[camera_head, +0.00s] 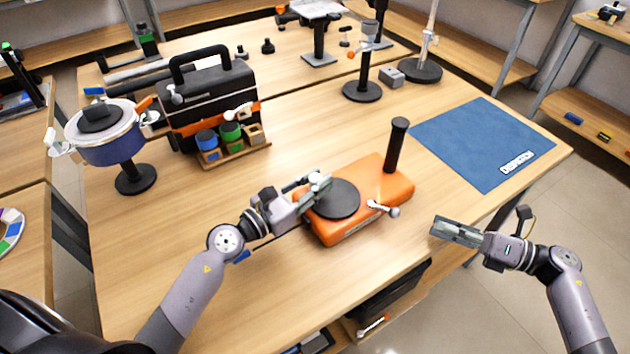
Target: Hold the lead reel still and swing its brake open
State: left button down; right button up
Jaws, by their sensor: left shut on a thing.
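The lead reel appears to be the orange block (345,226) with a round black disc (338,200) on top and a black upright post (396,146) at its far right corner. A small silver lever (382,208), which looks like the brake, sticks out at its front right side. My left gripper (319,190) is shut at the reel's left end, by the disc's edge; its fingers hide the exact contact. My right gripper (440,229) is apart from the reel, to the right of the lever near the table's right edge. Its finger gap is unclear.
A blue mat (470,135) lies at the right. A black toolbox (205,95) with small coloured pots (230,134) and a blue drum on a stand (110,145) stand at the back left. Black stands (362,90) stand behind. The wooden table is clear around the reel.

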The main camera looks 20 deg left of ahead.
notch_tip(320, 180, up, 6)
jog(key=g+h, duration=0.2)
send_over(395, 209)
jog(key=w+d, duration=0.3)
jog(key=a+h, duration=0.1)
jog(key=s+a+r+n+g, duration=0.1)
jog(key=a, duration=0.1)
jog(key=s+a+n+g+h, duration=0.1)
jog(key=a, duration=0.1)
jog(key=shift+s+r+h, duration=0.1)
jog(key=shift+r+h, duration=0.05)
jog(key=shift+h, duration=0.15)
jog(key=a+h, duration=0.1)
jog(key=s+a+n+h, duration=0.1)
jog(key=h, duration=0.2)
jog(key=shift+s+a+f+n+g, duration=0.25)
jog(key=shift+s+a+n+g, duration=0.05)
jog(key=shift+s+a+g, duration=0.1)
jog(key=shift+s+f+h, duration=0.15)
jog(key=shift+h, duration=0.95)
jog(key=d+t+h, duration=0.1)
jog(key=h, duration=0.1)
jog(key=w+d+h, duration=0.1)
jog(key=d+h, duration=0.1)
jog(key=d+t+h, duration=0.1)
jog(key=h, duration=0.1)
jog(key=shift+w+d+f+n+t+h, duration=0.15)
jog(key=shift+d+f+n+t+h, duration=0.15)
jog(key=shift+d+f, duration=0.2)
jog(key=shift+f, duration=1.85)
